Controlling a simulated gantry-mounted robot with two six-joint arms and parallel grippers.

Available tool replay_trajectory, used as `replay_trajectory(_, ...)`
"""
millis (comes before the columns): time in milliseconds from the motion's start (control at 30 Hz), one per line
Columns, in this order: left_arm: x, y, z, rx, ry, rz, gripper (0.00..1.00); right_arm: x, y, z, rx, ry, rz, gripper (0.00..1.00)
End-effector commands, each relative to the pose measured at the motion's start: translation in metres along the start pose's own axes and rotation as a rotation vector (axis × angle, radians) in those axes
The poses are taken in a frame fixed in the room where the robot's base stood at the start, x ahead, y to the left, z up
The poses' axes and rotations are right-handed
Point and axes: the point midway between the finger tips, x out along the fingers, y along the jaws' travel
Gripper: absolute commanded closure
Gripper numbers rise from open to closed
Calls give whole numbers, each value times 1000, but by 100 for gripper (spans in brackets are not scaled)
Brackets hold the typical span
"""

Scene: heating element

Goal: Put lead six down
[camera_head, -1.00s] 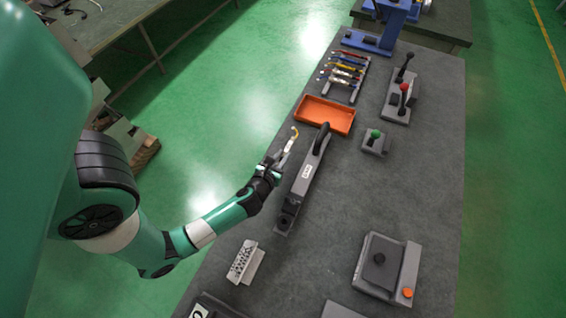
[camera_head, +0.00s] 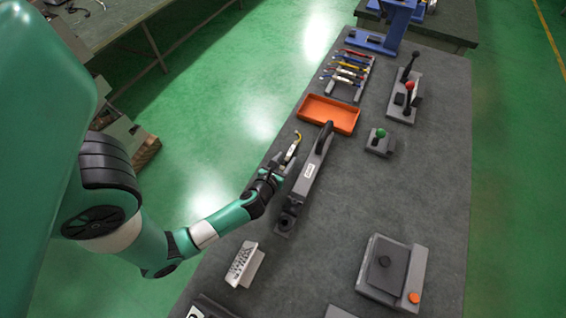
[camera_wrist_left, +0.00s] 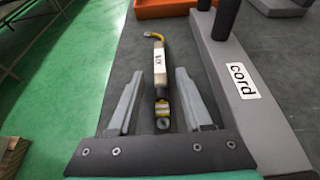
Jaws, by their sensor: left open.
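Lead six is a short lead with a white label, a bent yellow wire at its far end and a dark, yellow-banded near end. In the left wrist view the lead (camera_wrist_left: 160,72) lies on the grey table top, lengthwise between the two fingers of my left gripper (camera_wrist_left: 155,85). The fingers stand apart, with a gap to the lead on each side. In the head view the lead (camera_head: 292,149) lies just beyond my left gripper (camera_head: 281,166), left of the long grey fixture. Its label is too small to read surely. My right gripper is not in view.
The long grey fixture (camera_head: 305,178) with a black handle and a "cord" label stands close on the right. An orange tray (camera_head: 329,114) lies beyond, then a rack with several leads (camera_head: 346,73).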

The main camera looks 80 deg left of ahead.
Motion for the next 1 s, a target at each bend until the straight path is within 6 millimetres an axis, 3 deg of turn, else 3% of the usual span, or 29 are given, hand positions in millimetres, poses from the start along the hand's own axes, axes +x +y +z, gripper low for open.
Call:
replay_trajectory(167, -23, -1, 1, 4, 2, -5, 50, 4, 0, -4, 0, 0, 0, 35)
replay_trajectory(500, -96, -2, 2, 5, 0, -8, 50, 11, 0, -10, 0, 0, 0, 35)
replay_trajectory(700, -115, -2, 1, 2, 1, -5, 50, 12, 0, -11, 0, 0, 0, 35)
replay_trajectory(1000, -121, 0, 1, -1, -1, 1, 50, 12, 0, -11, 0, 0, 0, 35)
